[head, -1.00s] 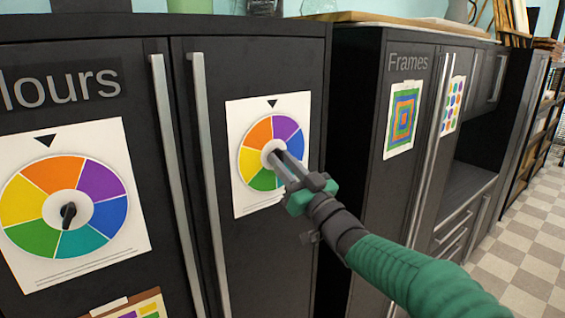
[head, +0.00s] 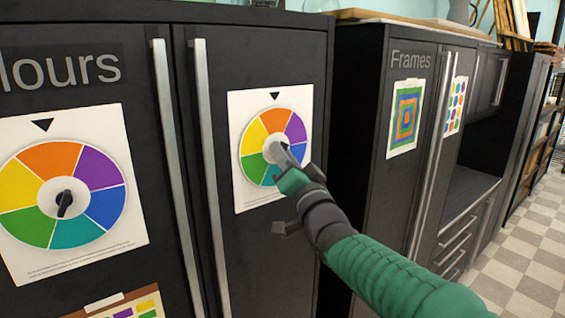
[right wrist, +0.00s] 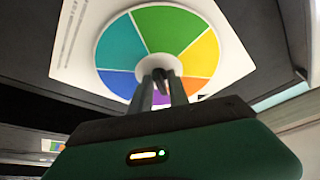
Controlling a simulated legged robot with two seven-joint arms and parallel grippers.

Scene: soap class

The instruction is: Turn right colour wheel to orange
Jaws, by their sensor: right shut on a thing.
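The right colour wheel (head: 254,134) is on a white sheet on the right door of the black cabinet. Its orange sector sits at the top, under the black triangle pointer (head: 274,96). Yellow is at upper left and purple at upper right. My right gripper (head: 279,152) is shut on the wheel's central knob, which its fingers mostly hide. In the right wrist view, the fingers (right wrist: 160,85) close on the dark knob (right wrist: 159,75) at the wheel's centre (right wrist: 185,28). My left gripper is not in view.
The left colour wheel (head: 52,160), also with orange at the top, is on the left door. Two vertical door handles (head: 168,130) (head: 206,150) stand between the wheels. A cabinet labelled Frames (head: 410,60) is to the right. Checkered floor (head: 525,240) lies open at far right.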

